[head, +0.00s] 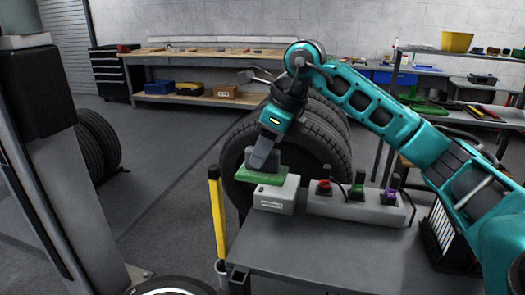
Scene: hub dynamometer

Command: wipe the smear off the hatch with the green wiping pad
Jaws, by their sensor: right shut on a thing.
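The green wiping pad (256,175) is a flat slab at the end of my right arm. My right gripper (264,163) is shut on it from above and points down. The pad is over the left part of a light grey box (276,198) with a white label, on the near grey table. I cannot tell whether the pad touches the box's top. I cannot clearly make out the hatch or a smear. The pad and gripper hide part of the box. My left gripper is out of view.
A light grey block (353,206) with red, green and purple connectors stands right of the box. Large tyres (322,140) stand behind. A yellow post (217,212) rises at the left of the grey table (320,255), whose front is clear.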

